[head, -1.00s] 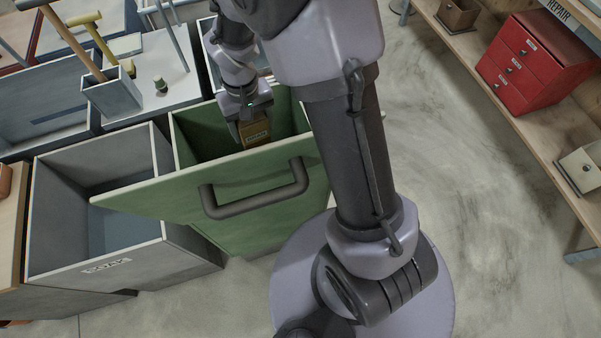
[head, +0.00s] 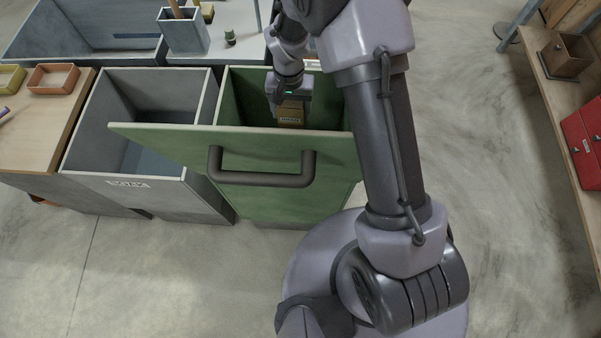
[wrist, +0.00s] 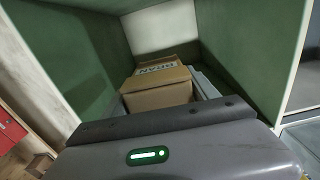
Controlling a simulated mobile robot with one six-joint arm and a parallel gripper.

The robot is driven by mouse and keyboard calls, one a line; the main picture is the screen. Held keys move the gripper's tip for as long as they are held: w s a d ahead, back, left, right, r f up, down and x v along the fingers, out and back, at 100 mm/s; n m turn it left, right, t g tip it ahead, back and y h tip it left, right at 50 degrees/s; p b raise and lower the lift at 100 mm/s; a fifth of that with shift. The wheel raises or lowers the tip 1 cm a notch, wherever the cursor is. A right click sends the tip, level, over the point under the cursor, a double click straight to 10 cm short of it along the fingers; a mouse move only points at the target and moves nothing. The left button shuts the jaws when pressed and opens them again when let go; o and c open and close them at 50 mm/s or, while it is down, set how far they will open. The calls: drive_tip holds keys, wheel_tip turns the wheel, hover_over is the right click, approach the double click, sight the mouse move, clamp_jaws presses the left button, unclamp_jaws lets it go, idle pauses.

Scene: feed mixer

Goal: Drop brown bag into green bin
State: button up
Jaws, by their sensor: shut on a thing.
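The brown bag (head: 291,115) looks boxy, with a pale printed label. It is at the mouth of the green bin (head: 255,150), behind the front panel with the dark handle. My gripper (head: 290,99) is above it, shut on it. In the wrist view the bag (wrist: 158,92) is between the green walls of the bin (wrist: 235,40), and a grey finger shows at its right side. The bag's lower part is hidden by my gripper body there, and I cannot tell whether it touches the bin floor.
A grey bin (head: 135,195) with a label stands left of the green bin. A grey bench with a tool holder (head: 184,35) is behind. A wooden table with trays (head: 53,78) is far left. A shelf with a red drawer unit (head: 585,140) is at right. Open floor lies in front.

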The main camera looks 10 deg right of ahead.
drive_tip(key=o, duration=1.6)
drive_tip(key=shift+r, duration=0.1)
drive_tip(key=shift+o, duration=0.2)
wheel_tip(320, 180, up, 18)
drive_tip(key=p, duration=0.5)
drive_tip(key=shift+f+p, duration=0.25)
drive_tip(key=shift+p, duration=0.15)
